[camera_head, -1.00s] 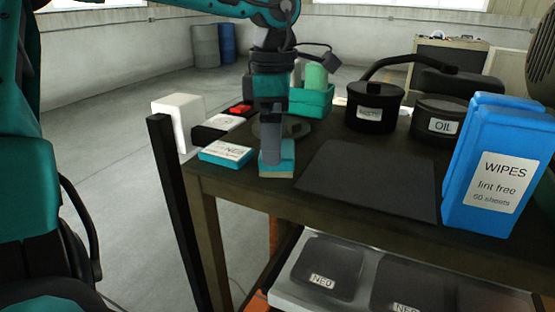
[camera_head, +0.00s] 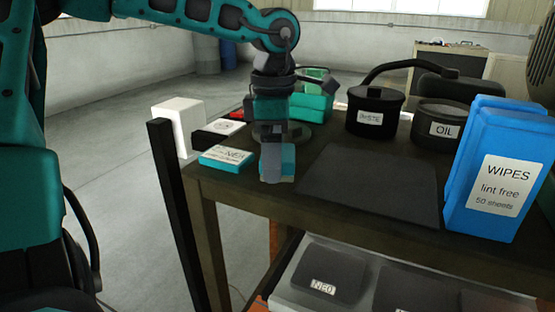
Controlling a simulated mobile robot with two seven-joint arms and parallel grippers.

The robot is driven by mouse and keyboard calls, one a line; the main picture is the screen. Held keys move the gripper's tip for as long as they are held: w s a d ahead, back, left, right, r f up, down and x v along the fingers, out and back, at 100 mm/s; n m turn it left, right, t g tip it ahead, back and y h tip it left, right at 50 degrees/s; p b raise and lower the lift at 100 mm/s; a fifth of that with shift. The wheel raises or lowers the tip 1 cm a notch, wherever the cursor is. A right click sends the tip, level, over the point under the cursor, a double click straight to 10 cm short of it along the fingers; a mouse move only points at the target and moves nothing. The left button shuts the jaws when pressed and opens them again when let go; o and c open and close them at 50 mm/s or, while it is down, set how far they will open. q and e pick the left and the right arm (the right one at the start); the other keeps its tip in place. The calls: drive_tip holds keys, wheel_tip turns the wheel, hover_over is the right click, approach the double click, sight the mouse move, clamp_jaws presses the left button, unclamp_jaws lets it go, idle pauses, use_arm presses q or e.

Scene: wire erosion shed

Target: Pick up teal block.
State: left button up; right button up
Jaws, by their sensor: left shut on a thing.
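The teal block (camera_head: 290,157) is near the left front edge of the dark table, partly hidden behind my gripper's fingers. My left gripper (camera_head: 273,164) comes down from above and is shut on the block. I cannot tell whether the block touches the tabletop or hangs just above it. My right gripper is out of view.
A teal-and-white labelled box (camera_head: 227,157) lies just left of the block. A dark mat (camera_head: 367,182) lies to the right. A blue wipes container (camera_head: 499,170), a black pot (camera_head: 374,112) and an oil tin (camera_head: 439,121) stand farther right. A teal bin (camera_head: 312,100) stands behind.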

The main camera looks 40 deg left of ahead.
use_arm(q)
drive_tip(key=shift+r, duration=0.1)
wheel_tip(320, 180, up, 20)
drive_tip(key=p, duration=0.4)
drive_tip(key=shift+p, duration=0.35)
drive_tip(key=o, duration=0.7)
drive_tip(key=c, duration=0.5)
